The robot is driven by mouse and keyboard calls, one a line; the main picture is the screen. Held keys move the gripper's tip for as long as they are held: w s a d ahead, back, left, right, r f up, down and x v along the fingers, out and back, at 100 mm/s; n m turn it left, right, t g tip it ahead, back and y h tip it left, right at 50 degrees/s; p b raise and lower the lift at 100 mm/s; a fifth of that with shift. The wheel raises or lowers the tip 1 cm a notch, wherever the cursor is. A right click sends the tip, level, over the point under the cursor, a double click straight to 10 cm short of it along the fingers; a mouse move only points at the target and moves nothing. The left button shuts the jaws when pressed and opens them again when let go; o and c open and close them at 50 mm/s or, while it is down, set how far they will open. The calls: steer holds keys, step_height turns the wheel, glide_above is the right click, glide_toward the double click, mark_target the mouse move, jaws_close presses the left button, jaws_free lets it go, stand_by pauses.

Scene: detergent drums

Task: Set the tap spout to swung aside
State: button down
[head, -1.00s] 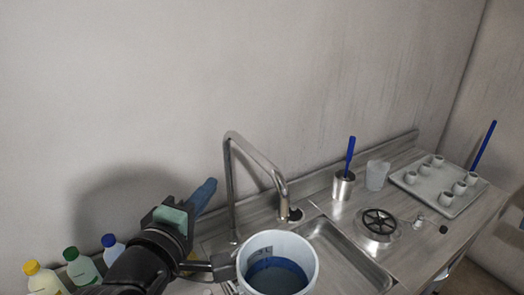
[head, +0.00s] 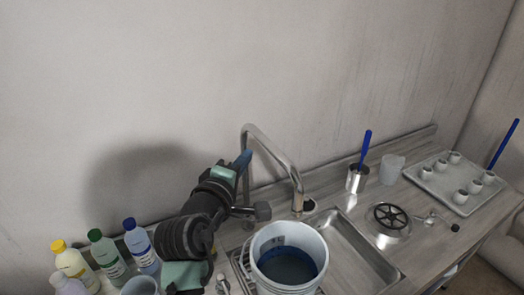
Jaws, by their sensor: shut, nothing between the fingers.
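The metal tap (head: 246,140) stands behind the sink basin (head: 352,248) in the head view. My gripper (head: 243,160), with blue fingers, is shut and empty. My arm hides part of the counter left of the tap.
A white bucket (head: 262,243) with a dark blue inside stands in front of the tap. Bottles (head: 140,245) stand at the lower left. A metal cup (head: 357,180) with a blue-handled tool, a clear beaker (head: 391,170) and a tray (head: 444,190) of small cups are at the right.

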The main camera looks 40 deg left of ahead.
mark_target(268, 149)
steer(key=shift+w+d+f+p, duration=0.15)
steer(key=shift+w+d+p, duration=0.15)
steer(key=shift+w, duration=0.35)
steer(key=shift+w+d+f+p, duration=0.15)
steer(key=shift+w+p, duration=0.2)
steer(key=shift+w, duration=0.3)
steer(key=shift+w+d+f+p, duration=0.15)
steer(key=shift+w+d+p, duration=0.15)
steer(key=shift+w, duration=0.35)
steer(key=shift+w, duration=0.1)
